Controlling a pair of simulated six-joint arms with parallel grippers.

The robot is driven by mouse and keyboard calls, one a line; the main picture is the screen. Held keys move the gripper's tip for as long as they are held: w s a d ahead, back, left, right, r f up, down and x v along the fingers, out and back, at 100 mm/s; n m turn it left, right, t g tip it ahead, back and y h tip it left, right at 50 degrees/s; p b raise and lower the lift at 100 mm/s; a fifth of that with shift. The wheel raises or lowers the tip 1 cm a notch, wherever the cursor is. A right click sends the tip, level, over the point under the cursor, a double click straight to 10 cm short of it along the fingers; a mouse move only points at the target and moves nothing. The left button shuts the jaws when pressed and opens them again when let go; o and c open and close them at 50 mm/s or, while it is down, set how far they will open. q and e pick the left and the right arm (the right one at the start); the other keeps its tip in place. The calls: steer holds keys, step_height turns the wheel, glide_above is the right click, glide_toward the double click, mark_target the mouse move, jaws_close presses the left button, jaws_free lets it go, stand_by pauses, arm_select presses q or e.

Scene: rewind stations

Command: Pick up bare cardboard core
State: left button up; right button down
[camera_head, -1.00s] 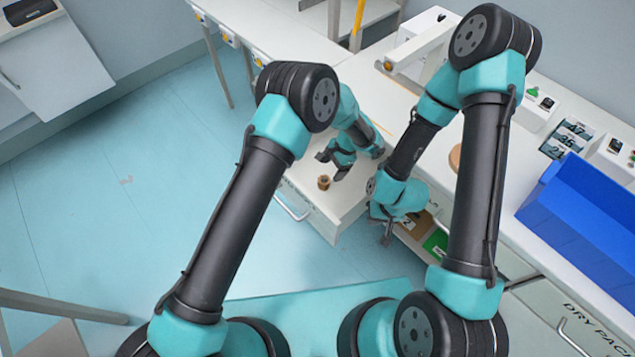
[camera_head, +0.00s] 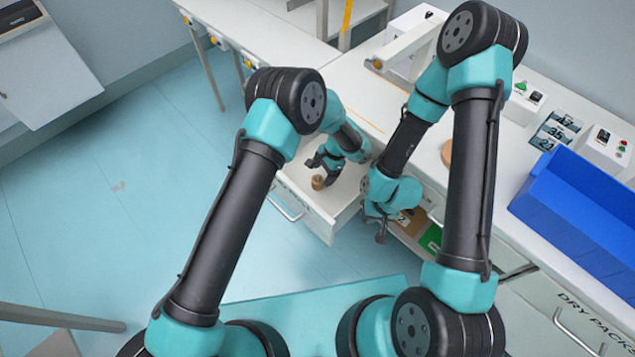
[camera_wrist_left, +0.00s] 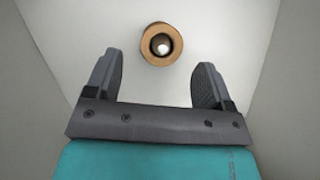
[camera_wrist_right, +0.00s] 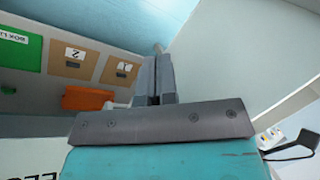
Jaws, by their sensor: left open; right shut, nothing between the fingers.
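The bare cardboard core (camera_head: 318,182) is a small brown tube standing upright in an open white drawer (camera_head: 315,222). In the left wrist view the core (camera_wrist_left: 161,45) shows end-on, its hole facing the camera. My left gripper (camera_head: 318,170) is over the drawer, close to the core. In the left wrist view my left gripper (camera_wrist_left: 158,75) is open, with the core just beyond the fingertips and between their lines, not gripped. My right gripper (camera_head: 381,236) hangs to the right of the drawer, in front of the counter. It is shut and empty in the right wrist view (camera_wrist_right: 157,75).
A blue bin (camera_head: 580,210) and control boxes stand on the counter at right. The drawer's side walls flank my left gripper.

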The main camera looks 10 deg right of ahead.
mark_target(319, 178)
arm_select(q)
steer(key=shift+x, duration=2.4)
steer(key=shift+a, duration=0.1)
steer(key=c, duration=1)
steer(key=shift+r, duration=0.1)
step_height(319, 178, up, 10)
